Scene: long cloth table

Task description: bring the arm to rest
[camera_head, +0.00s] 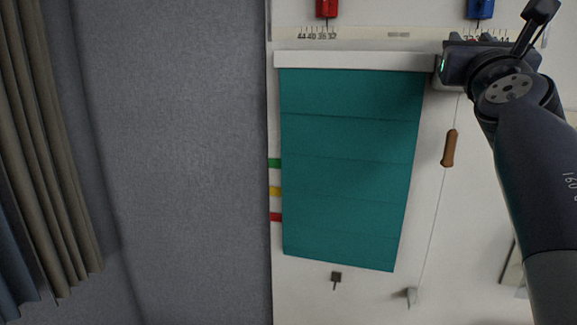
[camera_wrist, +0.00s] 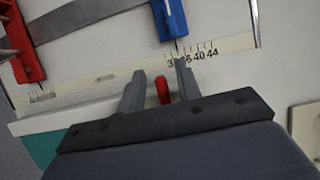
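My gripper (camera_head: 468,62) is at the upper right in the head view, in front of the right end of the blind's white headrail (camera_head: 350,61). In the wrist view its two grey fingers (camera_wrist: 160,74) stand apart. A small red piece (camera_wrist: 163,91) shows between them, with gaps at its sides; whether it touches a finger cannot be told. The teal blind (camera_head: 347,170) hangs down below the headrail. My arm reaches up from the lower right and covers part of the wall.
A red pointer (camera_head: 327,9) and a blue pointer (camera_head: 480,9) stand above a numbered scale strip (camera_head: 355,34). A brown toggle (camera_head: 450,148) hangs on a cord right of the blind. Green, yellow and red tabs line its left side. Curtains (camera_head: 50,150) hang far left.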

